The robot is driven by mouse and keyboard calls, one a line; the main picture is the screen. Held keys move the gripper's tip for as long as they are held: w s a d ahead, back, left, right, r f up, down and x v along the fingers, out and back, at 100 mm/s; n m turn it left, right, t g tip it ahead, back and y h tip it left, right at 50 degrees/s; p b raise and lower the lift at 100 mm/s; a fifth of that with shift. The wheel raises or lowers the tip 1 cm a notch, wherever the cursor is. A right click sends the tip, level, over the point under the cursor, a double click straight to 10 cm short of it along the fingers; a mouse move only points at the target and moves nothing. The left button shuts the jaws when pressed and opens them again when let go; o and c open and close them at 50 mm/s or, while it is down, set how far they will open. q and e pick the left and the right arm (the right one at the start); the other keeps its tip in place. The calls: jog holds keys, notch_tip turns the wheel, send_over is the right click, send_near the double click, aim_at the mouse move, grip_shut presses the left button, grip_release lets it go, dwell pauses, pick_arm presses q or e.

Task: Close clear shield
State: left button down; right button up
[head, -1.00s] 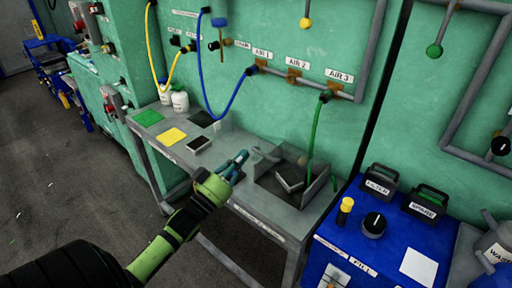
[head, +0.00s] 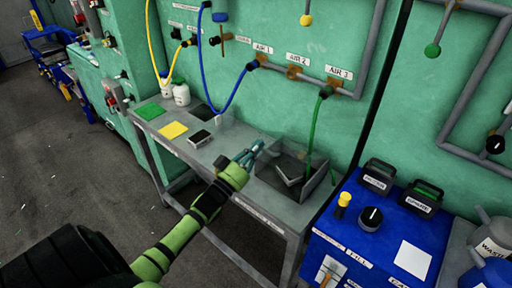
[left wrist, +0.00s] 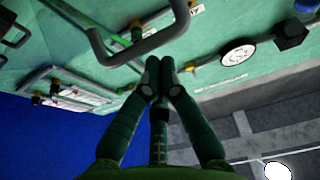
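A grey open-topped box (head: 325,190) stands at the right end of the workbench, with a grey block (head: 289,174) in it. I cannot make out the clear shield for certain; any see-through panel at this box is too faint to tell. My right gripper is in neither view.
A green hose (head: 311,140) hangs from AIR 3 into the box, and a blue hose (head: 238,98) loops down left of it. A blue cabinet (head: 375,235) stands at right.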

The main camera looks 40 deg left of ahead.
pick_arm(q)
jog(key=s+f+t+b, duration=0.1)
jog(key=f+b, duration=0.3)
jog(key=b, duration=0.1)
jog(key=f+t+b, duration=0.1)
jog(key=f+b, duration=0.3)
jog(key=b, duration=0.1)
jog(key=s+f+b, duration=0.1)
jog(key=f+b, duration=0.3)
jog(key=b, duration=0.1)
jog(key=shift+s+a+t+b, duration=0.15)
jog(key=shift+s+t+b, duration=0.15)
jog(key=shift+t+b, duration=0.1)
jog(key=shift+r, duration=0.1)
